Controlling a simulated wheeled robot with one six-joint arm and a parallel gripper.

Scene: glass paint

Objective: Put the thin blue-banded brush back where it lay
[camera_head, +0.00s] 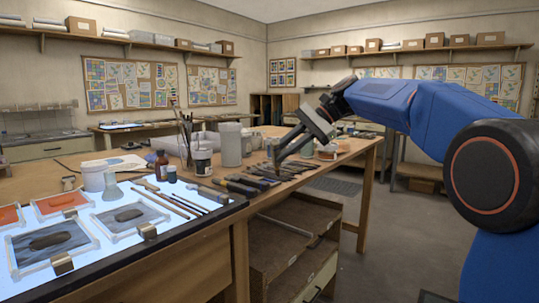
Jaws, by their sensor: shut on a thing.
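My gripper (280,164) is low over the far part of the wooden workbench (335,160), among a row of dark-handled tools (242,186). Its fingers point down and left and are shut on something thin. This fits the thin brush, but the blue band is too small to make out and the fingers hide most of it. I cannot tell whether the held thing touches the bench top. Several long thin tools (165,199) lie side by side on the lit panel, left of the dark-handled tools.
Framed glass pieces (52,247) with small weights lie on the lit panel at left. Open shelving (280,250) stands below the bench.

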